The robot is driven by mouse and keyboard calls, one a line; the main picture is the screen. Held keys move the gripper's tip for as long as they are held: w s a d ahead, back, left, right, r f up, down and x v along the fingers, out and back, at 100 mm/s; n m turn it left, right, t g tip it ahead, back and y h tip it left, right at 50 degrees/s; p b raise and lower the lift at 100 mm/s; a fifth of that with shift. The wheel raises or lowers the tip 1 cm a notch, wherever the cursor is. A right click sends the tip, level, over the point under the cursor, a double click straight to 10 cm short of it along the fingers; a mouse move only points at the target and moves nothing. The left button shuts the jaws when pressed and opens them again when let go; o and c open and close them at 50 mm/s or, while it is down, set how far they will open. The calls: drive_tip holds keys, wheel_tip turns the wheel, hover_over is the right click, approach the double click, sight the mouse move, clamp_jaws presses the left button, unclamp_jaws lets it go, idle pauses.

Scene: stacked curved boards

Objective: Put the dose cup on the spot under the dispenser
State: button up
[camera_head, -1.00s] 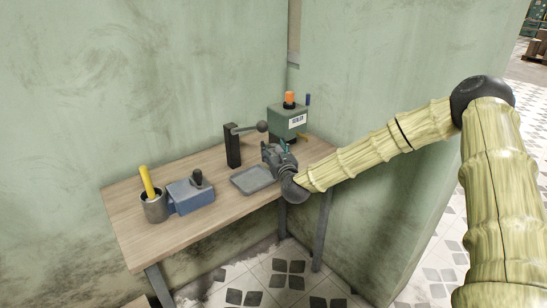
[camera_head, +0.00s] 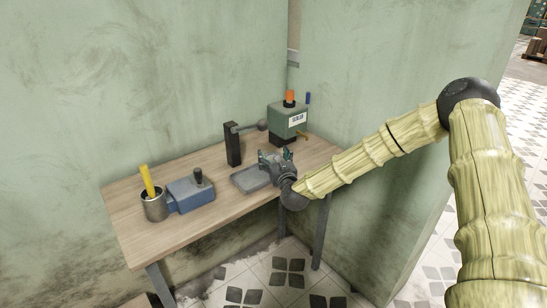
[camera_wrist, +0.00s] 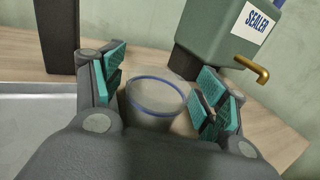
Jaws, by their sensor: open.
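The dose cup (camera_wrist: 157,97), clear with a blue ring, stands between the spread fingers of my gripper (camera_wrist: 160,92) in the wrist view. The fingers look apart from it, and its lower part is hidden by my gripper. In the head view my gripper (camera_head: 276,156) is over the right part of the table, and I cannot make out the cup there. The dispenser is a green box (camera_head: 287,119) labelled SEALER with a brass spout; it also shows in the wrist view (camera_wrist: 225,35), beyond and right of the cup. I cannot make out the spot under it.
A grey tray (camera_head: 238,180) lies left of my gripper. A black post (camera_head: 232,145) with a ball-ended lever stands behind it. A blue block (camera_head: 190,195) and a metal pot (camera_head: 154,207) with a yellow stick are on the left of the wooden table (camera_head: 137,243).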

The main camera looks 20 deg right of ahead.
drive_tip(key=shift+s+r, duration=0.1)
drive_tip(key=shift+r, duration=0.05)
drive_tip(key=s+b, duration=0.1)
drive_tip(key=s, duration=1)
drive_tip(key=shift+s+a, duration=0.15)
drive_tip(key=shift+a, duration=0.05)
drive_tip(key=shift+o, duration=0.6)
drive_tip(key=shift+s+r, duration=0.1)
drive_tip(key=shift+s, duration=0.1)
drive_tip(key=p, duration=0.3)
drive_tip(key=shift+w+r+p, duration=0.25)
drive_tip(key=shift+r+p, duration=0.05)
drive_tip(key=shift+w+d+p, duration=0.1)
drive_tip(key=shift+w+p, duration=0.1)
drive_tip(key=shift+p, duration=1.3)
drive_tip(key=shift+w+d+f+p, duration=0.1)
drive_tip(key=shift+f+p, duration=0.05)
drive_tip(key=shift+p, duration=0.15)
